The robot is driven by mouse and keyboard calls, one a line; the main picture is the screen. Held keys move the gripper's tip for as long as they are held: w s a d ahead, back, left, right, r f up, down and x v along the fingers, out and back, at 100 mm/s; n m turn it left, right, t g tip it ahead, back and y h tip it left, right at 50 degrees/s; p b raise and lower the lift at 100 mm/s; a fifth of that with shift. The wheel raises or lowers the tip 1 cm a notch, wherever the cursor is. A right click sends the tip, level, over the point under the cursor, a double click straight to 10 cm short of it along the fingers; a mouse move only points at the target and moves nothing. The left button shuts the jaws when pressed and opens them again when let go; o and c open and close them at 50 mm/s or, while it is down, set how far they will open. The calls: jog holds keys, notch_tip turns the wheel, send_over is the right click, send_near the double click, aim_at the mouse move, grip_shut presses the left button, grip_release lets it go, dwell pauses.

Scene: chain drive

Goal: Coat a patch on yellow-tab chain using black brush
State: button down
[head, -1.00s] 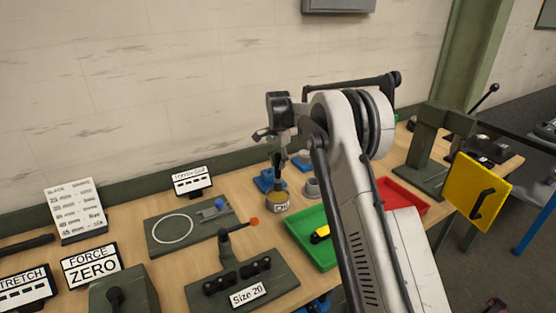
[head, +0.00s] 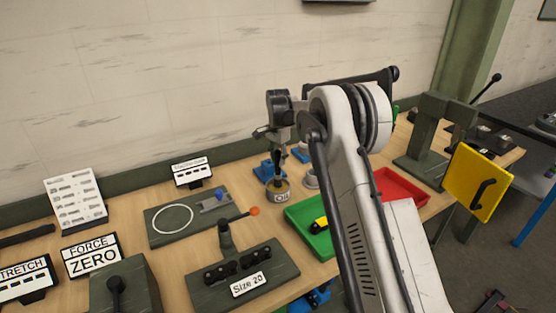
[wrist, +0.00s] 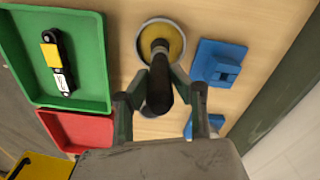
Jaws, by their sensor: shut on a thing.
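My gripper (wrist: 160,108) is shut on the black brush (wrist: 161,85), held upright. In the head view my gripper (head: 277,137) is partly hidden by my arm, with the brush (head: 277,158) below it. The brush's lower end is at the mouth of the oil pot (head: 280,196), a round tin marked OIL. In the wrist view the pot (wrist: 177,58) surrounds the lower end of the brush; the bristles are hidden. The yellow-tab chain (wrist: 51,57), black with a yellow tab, lies in the green tray (wrist: 15,75); it also shows in the head view (head: 320,224).
A red tray (head: 400,188) lies beyond the green one. Blue holders (wrist: 216,62) stand beside the pot. A dark fixture marked Size 20 (head: 284,285) and a plate with a white ring (head: 160,238) stand to the left. A yellow panel (head: 475,180) is at right.

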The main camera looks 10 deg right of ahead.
aim_at(278, 150)
jog(key=shift+f+b, duration=0.7)
jog(key=shift+b, duration=0.05)
dwell(2.4)
jog(key=shift+r, duration=0.2)
jog(key=shift+r+p, duration=1)
jog(key=shift+r, duration=2.35)
jog(key=shift+s, duration=0.1)
